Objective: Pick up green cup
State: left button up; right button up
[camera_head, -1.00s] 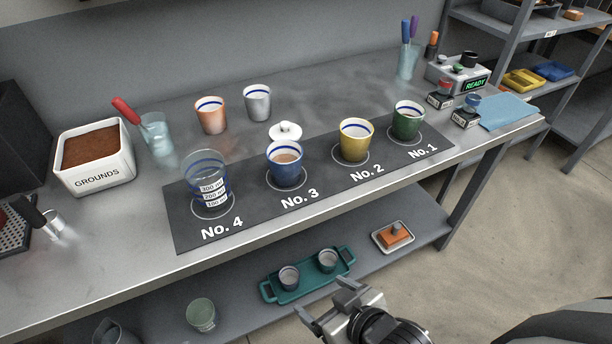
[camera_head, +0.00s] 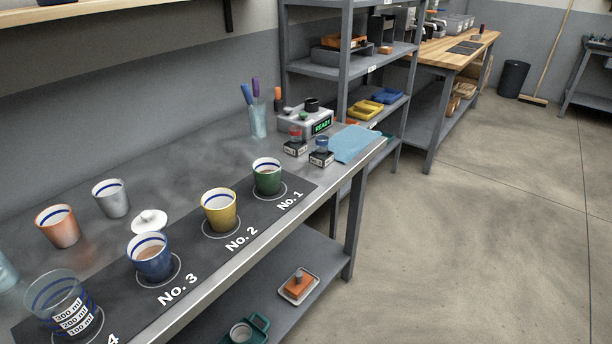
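The green cup (camera_head: 267,179) stands upright on the No. 1 ring of the dark mat (camera_head: 205,262), near the right end of the bench. Its inside is white with a blue band. The yellow cup (camera_head: 220,212) stands on No. 2 to its left, and the blue cup (camera_head: 149,258) with brown liquid stands on No. 3. Neither of my grippers shows in the head view now.
Behind the green cup are a glass with markers (camera_head: 258,120) and a box reading READY (camera_head: 306,122). Small labelled jars (camera_head: 320,155) and a blue cloth (camera_head: 350,144) lie to its right. The bench's front edge is clear. Open floor (camera_head: 470,230) lies to the right.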

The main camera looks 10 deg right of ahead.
aim_at(266, 171)
jog(key=k, duration=1.3)
jog(key=u, duration=0.35)
jog(key=i, duration=0.95)
jog(key=u, duration=0.65)
